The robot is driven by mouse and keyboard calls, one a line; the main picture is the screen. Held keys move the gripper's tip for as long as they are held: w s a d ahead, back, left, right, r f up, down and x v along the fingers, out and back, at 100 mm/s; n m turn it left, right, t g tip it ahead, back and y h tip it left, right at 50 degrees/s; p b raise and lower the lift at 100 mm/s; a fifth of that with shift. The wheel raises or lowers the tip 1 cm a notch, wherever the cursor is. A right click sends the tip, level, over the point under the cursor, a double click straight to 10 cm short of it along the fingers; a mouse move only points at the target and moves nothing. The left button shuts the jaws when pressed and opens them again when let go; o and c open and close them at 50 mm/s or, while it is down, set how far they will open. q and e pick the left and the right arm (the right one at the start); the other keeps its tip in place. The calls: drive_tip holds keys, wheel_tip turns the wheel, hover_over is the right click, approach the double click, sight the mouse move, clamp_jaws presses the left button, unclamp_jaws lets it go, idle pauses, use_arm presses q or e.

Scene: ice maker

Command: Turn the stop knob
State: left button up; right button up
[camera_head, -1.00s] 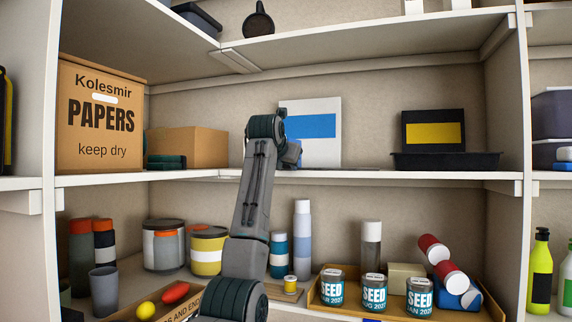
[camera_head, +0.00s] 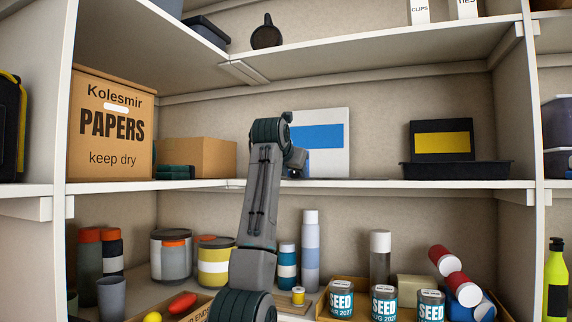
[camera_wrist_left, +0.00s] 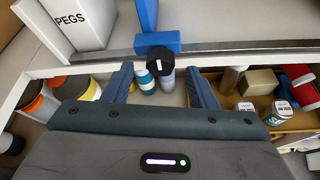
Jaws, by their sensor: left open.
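The black round knob (camera_wrist_left: 160,62) with a white mark shows in the left wrist view. It sits at the front of a blue block (camera_wrist_left: 158,41) with a blue upright post behind it, by a shelf edge. My left gripper (camera_wrist_left: 160,70) is open, with the knob in line with the gap between its blue fingers. I see no contact with the knob; its exact depth is hard to tell. In the head view my left arm hides the knob and most of the gripper. My right gripper does not show.
A white box marked PEGS (camera_wrist_left: 75,22) stands left of the knob. In the head view a white panel with a blue patch (camera_head: 335,155) and a black tray (camera_head: 455,171) are on the middle shelf. Bottles and seed tins (camera_head: 384,303) crowd the shelf below.

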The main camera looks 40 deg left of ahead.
use_arm(q)
drive_tip(key=b+v, duration=0.2)
drive_tip(key=v, duration=0.6)
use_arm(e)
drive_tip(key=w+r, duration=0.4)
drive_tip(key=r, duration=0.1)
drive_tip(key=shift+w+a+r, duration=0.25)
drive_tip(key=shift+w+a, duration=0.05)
